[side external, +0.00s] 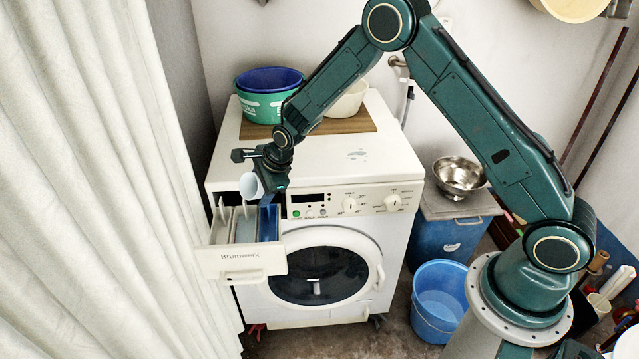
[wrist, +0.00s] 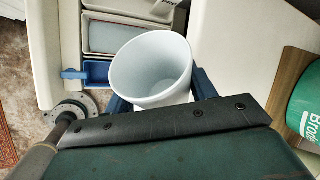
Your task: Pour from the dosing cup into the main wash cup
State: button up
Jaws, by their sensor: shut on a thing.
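The dosing cup, a plain white cup (side external: 251,186), is in my gripper (side external: 266,183) above the open detergent drawer (side external: 240,262). In the wrist view the cup (wrist: 152,70) sits between the two dark blue fingers, its mouth turned toward the camera. Its inside looks pale, and I cannot make out any contents. No stream shows from its rim. Below it, the drawer has a wide pale grey compartment (wrist: 115,38), another at the top (wrist: 135,8) and a blue section (wrist: 96,73). I cannot tell which one is the main wash cup.
The white washing machine (side external: 335,170) stands behind the drawer. Green and blue basins (side external: 268,97) rest on a board on its top. A pale curtain (side external: 90,180) hangs close on the left. A blue bucket (side external: 438,300) and a metal bowl (side external: 458,175) stand to the right.

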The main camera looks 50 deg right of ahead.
jog(key=shift+f, duration=0.4)
jog(key=shift+d+y, duration=0.15)
jog(key=shift+y, duration=0.35)
jog(key=shift+y, duration=0.5)
jog(key=shift+m, duration=0.3)
jog(key=shift+r, duration=0.1)
jog(key=shift+r, duration=2.5)
jog(key=shift+f, duration=2.55)
jog(key=shift+y, duration=0.5)
